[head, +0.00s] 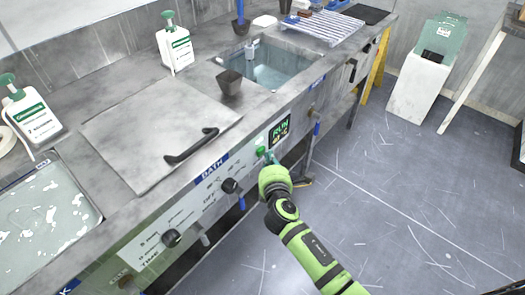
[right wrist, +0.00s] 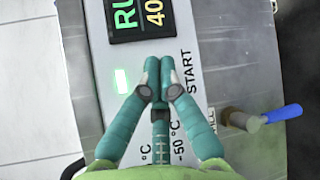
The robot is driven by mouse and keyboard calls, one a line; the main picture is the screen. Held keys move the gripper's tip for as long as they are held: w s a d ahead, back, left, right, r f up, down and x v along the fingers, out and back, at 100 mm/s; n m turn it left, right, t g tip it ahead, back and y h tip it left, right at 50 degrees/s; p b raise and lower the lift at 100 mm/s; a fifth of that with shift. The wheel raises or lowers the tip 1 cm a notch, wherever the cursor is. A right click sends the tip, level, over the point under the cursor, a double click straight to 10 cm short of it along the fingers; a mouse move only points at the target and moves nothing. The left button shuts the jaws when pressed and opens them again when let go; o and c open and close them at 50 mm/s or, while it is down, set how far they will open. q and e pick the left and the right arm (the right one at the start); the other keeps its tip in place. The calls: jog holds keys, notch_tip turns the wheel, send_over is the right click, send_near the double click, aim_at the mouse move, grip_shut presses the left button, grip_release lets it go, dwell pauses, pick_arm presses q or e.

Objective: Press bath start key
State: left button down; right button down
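The bath's front panel (right wrist: 185,20) carries a dark display (head: 279,133) with green "RUN" text; the display also shows in the right wrist view (right wrist: 140,16), where "RU" and "40" can be read. A START label (right wrist: 188,72) is printed just right of my fingertips, and a lit green indicator (right wrist: 122,80) is to their left. The start key itself is not visible; my fingers cover the spot beside the label. My right gripper (right wrist: 160,72) is shut and empty, its fingertips together at the panel. It also shows in the head view (head: 268,158). Contact cannot be told. My left gripper is out of view.
A lidded bath (head: 150,115) with a black handle and an open water basin (head: 270,75) are above.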

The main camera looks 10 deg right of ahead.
jog(key=shift+s+d, duration=0.2)
jog(key=shift+s, duration=0.05)
jog(key=s+d, duration=0.1)
jog(key=s, duration=0.1)
jog(key=s+d+p, duration=0.1)
jog(key=s+d, duration=0.1)
jog(key=shift+p, duration=0.3)
jog(key=shift+f, duration=0.1)
dwell(0.8)
